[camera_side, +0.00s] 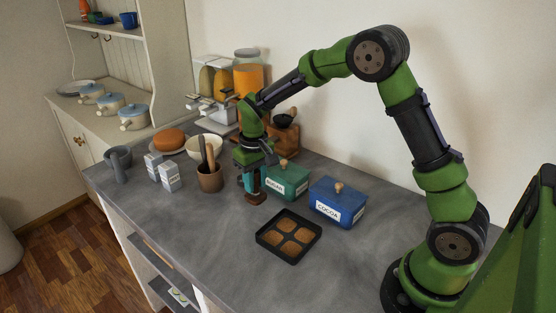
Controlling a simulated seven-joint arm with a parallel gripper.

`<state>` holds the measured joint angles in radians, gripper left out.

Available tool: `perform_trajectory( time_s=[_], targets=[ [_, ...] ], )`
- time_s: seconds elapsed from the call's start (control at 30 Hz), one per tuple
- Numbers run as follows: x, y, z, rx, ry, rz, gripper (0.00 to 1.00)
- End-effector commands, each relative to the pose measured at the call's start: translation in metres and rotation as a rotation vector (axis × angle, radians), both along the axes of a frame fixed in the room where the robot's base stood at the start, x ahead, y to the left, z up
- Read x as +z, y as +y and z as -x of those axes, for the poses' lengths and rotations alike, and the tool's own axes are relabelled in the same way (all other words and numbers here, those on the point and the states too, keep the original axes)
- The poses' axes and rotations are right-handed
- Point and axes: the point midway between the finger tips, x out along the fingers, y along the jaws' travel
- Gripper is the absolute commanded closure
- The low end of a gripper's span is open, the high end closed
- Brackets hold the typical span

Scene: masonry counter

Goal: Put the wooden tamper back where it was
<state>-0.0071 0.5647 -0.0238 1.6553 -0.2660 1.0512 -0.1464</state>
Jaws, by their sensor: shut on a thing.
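My gripper (252,183) points down over the middle of the counter and is shut on the wooden tamper (256,198). The tamper is dark brown and upright. Its lower part shows below my fingers, and its upper part is hidden by them. I cannot tell whether its base touches the counter. The tamper is just left of the green sugar box (287,183) and behind the left corner of a black baking tray (285,257) with several brown squares in it.
A brown utensil crock (210,180) stands left of my gripper, with milk cartons (169,176) and a grey mortar (118,163) further left. A blue cocoa box (338,201) stands right. A white bowl (204,150) and dispensers are behind. The front counter is clear.

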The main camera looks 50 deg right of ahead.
Motion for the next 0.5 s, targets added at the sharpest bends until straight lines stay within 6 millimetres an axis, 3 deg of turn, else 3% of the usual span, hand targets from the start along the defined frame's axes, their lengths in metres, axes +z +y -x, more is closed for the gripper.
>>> perform_trajectory(
  time_s=[0.17,0.5],
  targets=[
    [-0.03,0.0,0.003,-0.001,0.008,0.0,1.0],
    [-0.034,0.0,0.003,-0.001,0.006,-0.001,1.0]
  ],
)
